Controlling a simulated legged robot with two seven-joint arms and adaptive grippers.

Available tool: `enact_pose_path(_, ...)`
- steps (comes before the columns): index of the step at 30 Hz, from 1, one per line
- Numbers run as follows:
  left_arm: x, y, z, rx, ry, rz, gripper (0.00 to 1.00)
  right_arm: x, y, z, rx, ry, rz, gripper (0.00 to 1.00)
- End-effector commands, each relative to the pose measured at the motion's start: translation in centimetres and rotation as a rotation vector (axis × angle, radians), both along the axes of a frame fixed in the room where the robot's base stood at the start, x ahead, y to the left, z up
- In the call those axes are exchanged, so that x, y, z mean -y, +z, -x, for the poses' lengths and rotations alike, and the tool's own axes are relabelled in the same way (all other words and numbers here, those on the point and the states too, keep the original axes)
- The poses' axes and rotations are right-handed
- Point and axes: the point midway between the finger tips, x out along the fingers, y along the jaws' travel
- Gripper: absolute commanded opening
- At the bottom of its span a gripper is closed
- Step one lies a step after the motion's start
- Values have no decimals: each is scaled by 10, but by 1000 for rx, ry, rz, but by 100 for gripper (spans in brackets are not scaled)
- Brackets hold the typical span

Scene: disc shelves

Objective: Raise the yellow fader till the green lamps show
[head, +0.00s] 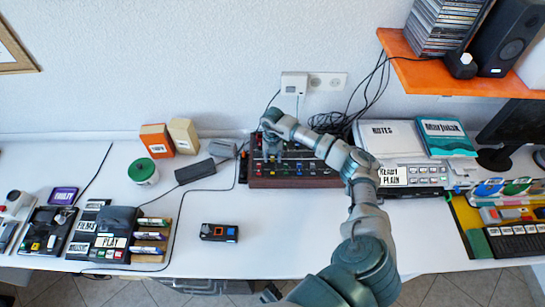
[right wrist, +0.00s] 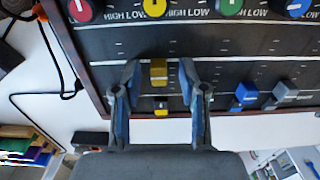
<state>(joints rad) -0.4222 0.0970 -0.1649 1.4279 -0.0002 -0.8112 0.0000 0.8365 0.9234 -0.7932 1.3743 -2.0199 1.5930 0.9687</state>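The dark mixer panel (head: 298,182) stands at the back of the table, under my right arm. In the right wrist view its panel (right wrist: 225,75) shows the yellow fader (right wrist: 158,72) between the two fingers of my right gripper (right wrist: 159,78). The fingers are open, one on each side of the fader, with a gap visible on both sides. A smaller yellow piece (right wrist: 161,107) lies below the fader in the same column. In the head view the right gripper (head: 271,152) is over the panel's left part. I cannot make out any lit green lamps. My left gripper is out of view.
Blue (right wrist: 245,95) and grey (right wrist: 284,92) faders sit to the right on the panel; a yellow knob (right wrist: 154,7) is above. A black box (head: 219,232) lies on the table in front. The front middle of the table is mostly clear.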

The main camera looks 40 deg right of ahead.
Motion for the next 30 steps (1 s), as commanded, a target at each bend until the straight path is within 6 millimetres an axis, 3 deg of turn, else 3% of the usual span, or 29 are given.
enact_pose_path(8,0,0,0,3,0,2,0,0,6,-1,4,-1,0,42)
enact_pose_path(11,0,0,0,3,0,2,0,0,19,-1,5,-1,2,42)
enact_pose_path(22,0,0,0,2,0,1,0,2,97,-2,4,-1,0,42)
enact_pose_path(30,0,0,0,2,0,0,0,2,118,-2,0,-1,-1,42)
